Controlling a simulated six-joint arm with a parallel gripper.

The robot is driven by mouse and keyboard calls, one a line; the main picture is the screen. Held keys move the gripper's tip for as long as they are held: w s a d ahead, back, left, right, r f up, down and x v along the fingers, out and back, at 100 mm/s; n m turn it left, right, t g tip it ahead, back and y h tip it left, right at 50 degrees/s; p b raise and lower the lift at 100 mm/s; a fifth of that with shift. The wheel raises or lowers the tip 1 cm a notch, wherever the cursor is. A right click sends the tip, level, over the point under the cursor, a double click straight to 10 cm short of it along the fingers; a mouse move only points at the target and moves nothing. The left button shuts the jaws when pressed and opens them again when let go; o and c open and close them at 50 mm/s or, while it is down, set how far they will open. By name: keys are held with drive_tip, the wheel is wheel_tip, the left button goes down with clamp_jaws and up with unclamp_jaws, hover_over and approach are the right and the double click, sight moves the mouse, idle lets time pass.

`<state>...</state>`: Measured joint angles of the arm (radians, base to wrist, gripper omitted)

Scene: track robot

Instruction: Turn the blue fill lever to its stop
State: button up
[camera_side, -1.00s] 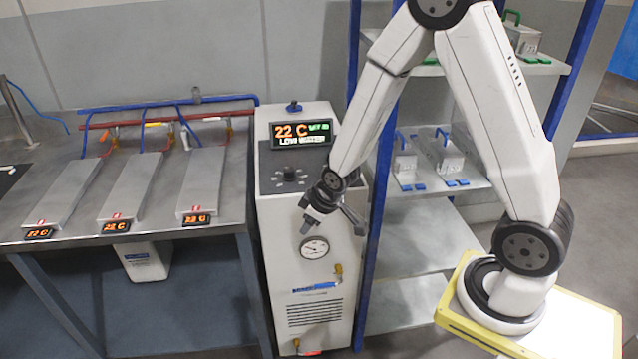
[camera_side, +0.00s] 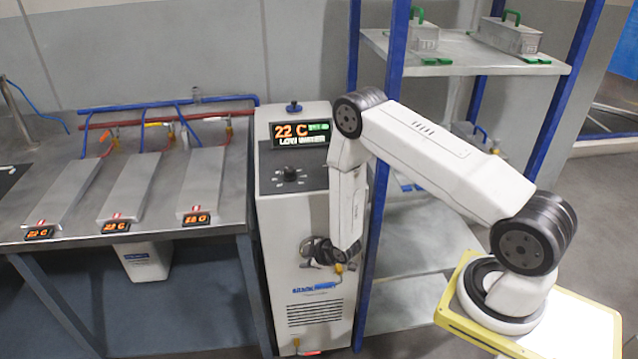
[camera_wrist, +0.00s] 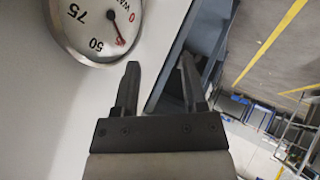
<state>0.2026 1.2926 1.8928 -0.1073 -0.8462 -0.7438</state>
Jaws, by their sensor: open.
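The heating unit (camera_side: 270,240) is a tall white cabinet in the side view. A brass valve (camera_side: 338,270) sits on its front, beside and below my gripper. A blue strip (camera_side: 313,286) runs left from the valve. It is too small to tell how much is lever and how much lettering. My gripper (camera_side: 316,252) is in front of the cabinet, above the strip and apart from it. In the wrist view my gripper (camera_wrist: 159,66) is open with nothing between its fingers. The wrist view shows no blue lever.
The round gauge (camera_wrist: 105,25) is close to the fingers at the upper left. The display (camera_side: 302,134) reads 22 C and LOW WATER. A blue shelf post (camera_side: 383,150) stands just right of the cabinet. A bench with metal plates (camera_side: 130,185) is at the left.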

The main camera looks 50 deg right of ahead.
drive_tip(key=s+f, duration=0.1)
drive_tip(key=f, duration=0.2)
drive_tip(key=s+f+n+t, duration=0.1)
drive_tip(key=s+f, duration=0.1)
drive_tip(key=f, duration=0.1)
drive_tip(key=s+d+f+n+t, duration=0.1)
drive_tip(key=s+f, duration=0.1)
drive_tip(key=f, duration=0.1)
drive_tip(key=shift+f, duration=0.35)
drive_tip(key=n+t+y, duration=0.1)
drive_tip(key=n+t, duration=0.4)
drive_tip(key=n, duration=0.2)
approach(325, 286)
drive_tip(key=w, duration=0.3)
drive_tip(key=shift+f, duration=0.4)
drive_tip(key=shift+w+f, duration=0.2)
drive_tip(key=shift+w, duration=1.1)
drive_tip(key=shift+w+f, duration=0.15)
drive_tip(key=shift+w, duration=1.15)
drive_tip(key=shift+w+f, duration=0.2)
drive_tip(key=shift+w, duration=1.1)
clamp_jaws()
